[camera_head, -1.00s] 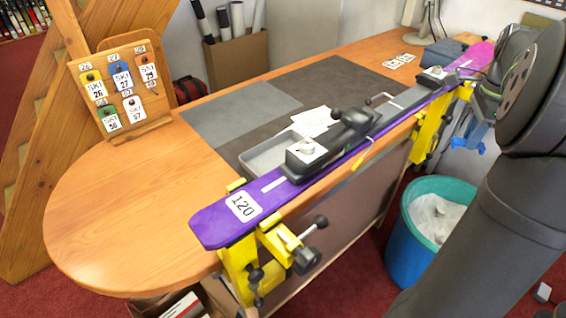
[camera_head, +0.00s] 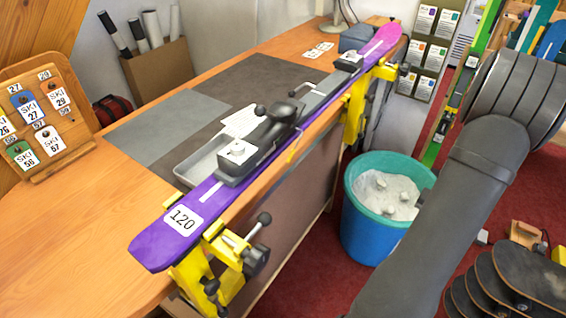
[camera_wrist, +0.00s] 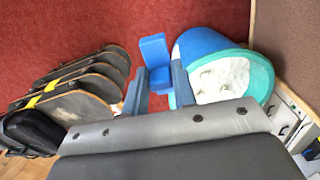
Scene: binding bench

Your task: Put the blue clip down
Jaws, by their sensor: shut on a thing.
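The blue clip (camera_wrist: 155,52) is held between the fingers of my gripper (camera_wrist: 160,72) in the wrist view. One part of it sticks up beyond the fingertips. The clip is over red carpet, just left of the blue bucket in that picture; its height above the floor is hard to tell. In the head view my arm crosses the right side, and neither my gripper nor the clip can be made out.
A blue bucket with a teal rim (camera_head: 360,185) holds white waste and stands beside the bench (camera_head: 85,215); it also shows in the wrist view (camera_wrist: 262,78). Several skateboards (camera_wrist: 85,90) stand at left there. A purple ski (camera_head: 150,246) is clamped along the bench edge.

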